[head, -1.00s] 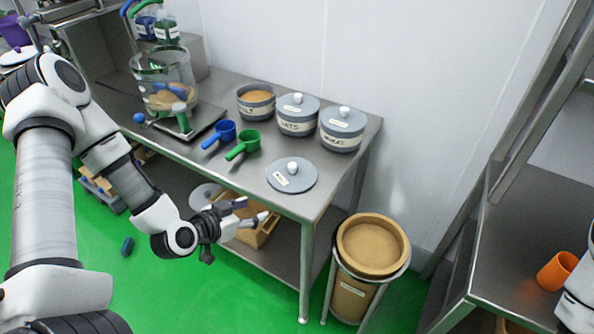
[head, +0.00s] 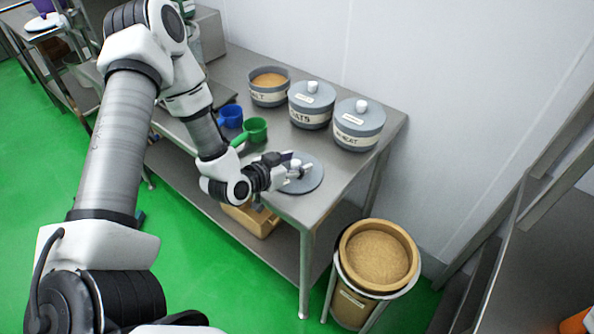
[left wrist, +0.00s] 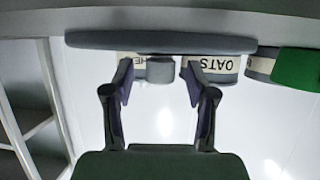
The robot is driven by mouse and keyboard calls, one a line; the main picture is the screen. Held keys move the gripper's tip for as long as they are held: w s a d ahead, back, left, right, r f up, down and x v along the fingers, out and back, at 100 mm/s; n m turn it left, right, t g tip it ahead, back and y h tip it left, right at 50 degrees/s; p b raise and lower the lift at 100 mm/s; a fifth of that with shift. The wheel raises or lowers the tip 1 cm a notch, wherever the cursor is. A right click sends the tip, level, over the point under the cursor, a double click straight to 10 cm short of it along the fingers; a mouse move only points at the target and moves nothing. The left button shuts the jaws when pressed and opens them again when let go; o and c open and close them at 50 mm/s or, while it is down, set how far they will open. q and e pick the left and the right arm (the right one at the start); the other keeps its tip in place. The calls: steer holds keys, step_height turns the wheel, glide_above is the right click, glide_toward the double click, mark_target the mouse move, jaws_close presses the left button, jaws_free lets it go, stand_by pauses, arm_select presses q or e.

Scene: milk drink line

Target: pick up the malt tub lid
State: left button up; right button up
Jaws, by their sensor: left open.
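The malt tub lid (head: 312,182) is a flat grey disc with a pale knob, lying on the steel table near its front right corner. In the left wrist view the picture is upside down, and the lid (left wrist: 110,41) shows edge-on with its knob (left wrist: 160,70) between the fingers. My left gripper (head: 298,167) is open at the lid, partly covering it in the head view. In the left wrist view its two fingers (left wrist: 158,82) stand apart on either side of the knob, with gaps visible. The open malt tub (head: 268,97) holds tan powder. My right gripper is out of view.
The oats tub (head: 311,117) and wheat tub (head: 358,136) stand lidded behind the lid. A green scoop (head: 255,130) and a blue scoop (head: 231,116) lie left of it. A tan bin (head: 350,305) stands on the floor beyond the table's right end.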

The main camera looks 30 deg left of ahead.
arm_select(q)
steer(key=shift+w+f, duration=0.1)
steer(key=shift+w, duration=0.15)
steer(key=shift+s, duration=0.15)
jaws_close()
